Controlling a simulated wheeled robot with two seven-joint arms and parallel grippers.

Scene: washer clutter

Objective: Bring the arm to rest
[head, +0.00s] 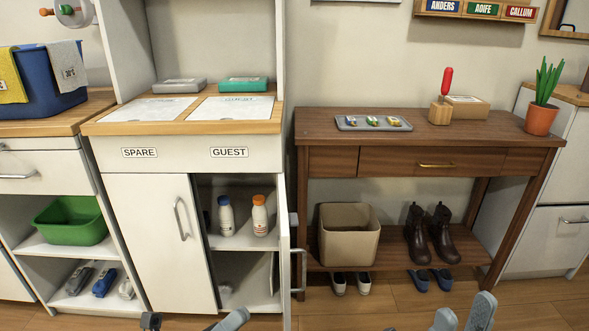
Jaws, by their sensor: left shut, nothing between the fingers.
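My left gripper (230,320) shows at the bottom edge, left of centre, in front of the open cabinet. Only its grey fingertips are in view; they are shut and hold nothing. My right gripper (464,314) shows at the bottom edge, right of centre, over the wooden floor. Its two grey fingers stand apart with nothing visible between them. Most of both grippers and arms lies below the picture.
The guest cabinet door (289,250) stands open toward me, with two bottles inside. A wooden console table (400,160) stands to the right, with a beige bin (348,238) and boots (418,237) on its shelf. Floor (545,300) is clear at lower right.

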